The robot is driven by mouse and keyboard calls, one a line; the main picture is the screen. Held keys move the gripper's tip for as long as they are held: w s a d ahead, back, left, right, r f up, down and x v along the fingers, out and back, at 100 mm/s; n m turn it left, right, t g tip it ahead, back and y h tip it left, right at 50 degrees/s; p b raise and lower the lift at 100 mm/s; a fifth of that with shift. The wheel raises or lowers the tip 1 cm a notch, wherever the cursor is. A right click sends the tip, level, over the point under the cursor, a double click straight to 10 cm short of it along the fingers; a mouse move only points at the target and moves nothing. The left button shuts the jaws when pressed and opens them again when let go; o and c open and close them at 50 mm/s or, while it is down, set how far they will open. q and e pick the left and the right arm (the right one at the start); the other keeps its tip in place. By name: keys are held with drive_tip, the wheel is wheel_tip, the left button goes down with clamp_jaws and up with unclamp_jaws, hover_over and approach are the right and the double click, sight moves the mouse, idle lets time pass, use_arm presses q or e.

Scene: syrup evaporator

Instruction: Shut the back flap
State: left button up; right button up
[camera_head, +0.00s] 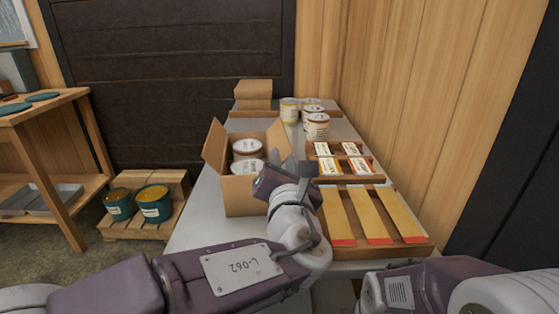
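An open cardboard box (240,196) stands on the grey table with tins (247,147) inside. Its left flap (214,141) stands up and tilts outward. Another flap (278,137) stands up at the right rear. I cannot make out a separate flap along the far edge. My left gripper (300,168) is at the box's right side, close to the rim. Its wrist hides the box's lower right part. Whether it touches the box, or how far its fingers are apart, is unclear. My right arm shows at the lower right; its gripper is out of view.
Right of the box are a wooden tray (428,250) with yellow slats and a rack (372,178) of labelled packets. Several tins (317,126) and another carton (253,95) stand behind. A wooden wall borders the right. Green buckets (153,204) sit on a floor pallet.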

sight(281, 149)
use_arm(q)
drive_tip(key=shift+s+d+r, duration=0.1)
drive_tip(key=shift+d+r, duration=0.05)
drive_tip(key=shift+r, duration=0.1)
drive_tip(key=shift+w, duration=0.4)
drive_tip(key=w, duration=0.3)
drive_tip(key=w+b, duration=0.1)
drive_tip(key=w, duration=0.2)
drive_tip(key=shift+w+a+f, duration=0.1)
drive_tip(key=shift+w+a, duration=0.1)
drive_tip(key=shift+w, duration=0.8)
drive_tip(key=shift+c, duration=0.5)
clamp_jaws()
